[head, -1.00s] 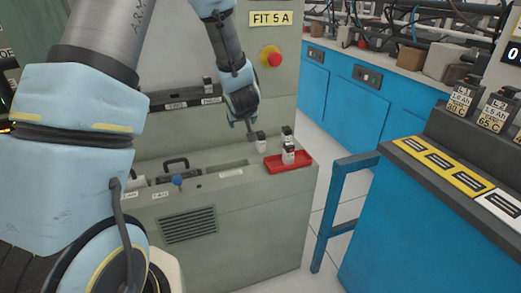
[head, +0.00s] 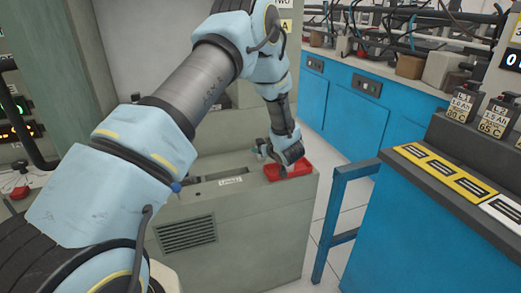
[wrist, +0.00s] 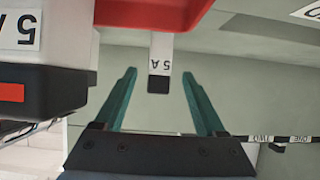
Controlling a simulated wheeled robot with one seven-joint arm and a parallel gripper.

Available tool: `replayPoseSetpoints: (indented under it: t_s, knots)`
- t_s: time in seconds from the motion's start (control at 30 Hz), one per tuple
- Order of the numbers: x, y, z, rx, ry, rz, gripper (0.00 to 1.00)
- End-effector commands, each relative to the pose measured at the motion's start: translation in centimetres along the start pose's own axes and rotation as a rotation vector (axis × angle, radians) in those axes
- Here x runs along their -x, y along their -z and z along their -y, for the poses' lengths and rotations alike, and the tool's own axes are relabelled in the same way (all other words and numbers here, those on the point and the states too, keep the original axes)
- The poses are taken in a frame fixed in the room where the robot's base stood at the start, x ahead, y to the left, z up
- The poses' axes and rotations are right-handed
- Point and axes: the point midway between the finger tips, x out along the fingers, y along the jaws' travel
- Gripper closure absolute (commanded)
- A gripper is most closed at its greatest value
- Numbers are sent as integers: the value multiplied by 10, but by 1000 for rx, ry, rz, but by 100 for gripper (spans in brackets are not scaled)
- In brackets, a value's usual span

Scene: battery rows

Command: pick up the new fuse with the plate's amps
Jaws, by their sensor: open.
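My gripper (head: 284,158) is low over the red tray (head: 297,171) on the grey cabinet and hides the tray's contents in the head view. In the wrist view my gripper (wrist: 158,75) is open, with its two teal fingers apart. A small white fuse (wrist: 160,52) with a dark end stands between the fingertips, with a gap on each side. Its label reads 5 A upside down. A second white and black fuse (wrist: 60,65), also marked 5 A, is large and close at the left. The yellow plate (head: 286,26) is mostly covered by my arm; only an A shows.
The red tray fills the top of the wrist view. The grey cabinet (head: 245,235) has a slot and a small label left of the tray. A blue rail (head: 335,215) and a blue bench with batteries (head: 465,105) stand to the right.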

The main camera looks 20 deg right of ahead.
Motion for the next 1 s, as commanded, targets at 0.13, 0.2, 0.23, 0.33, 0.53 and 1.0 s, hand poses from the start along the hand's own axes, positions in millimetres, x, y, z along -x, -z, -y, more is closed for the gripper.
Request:
replayPoseSetpoints:
  t_s: [0.13, 0.2, 0.23, 0.33, 0.53, 1.0]
  knots:
    - [-22, 2, 0, 1, 3, 2, 28]
    - [-32, 2, -1, 1, 2, 1, 28]
    - [-35, 2, -1, 1, 2, 1, 28]
    - [-43, 1, -1, 1, 2, 1, 28]
    - [-45, 0, -1, 1, 1, 1, 28]
    - [-44, 0, -1, 1, 1, 1, 75]
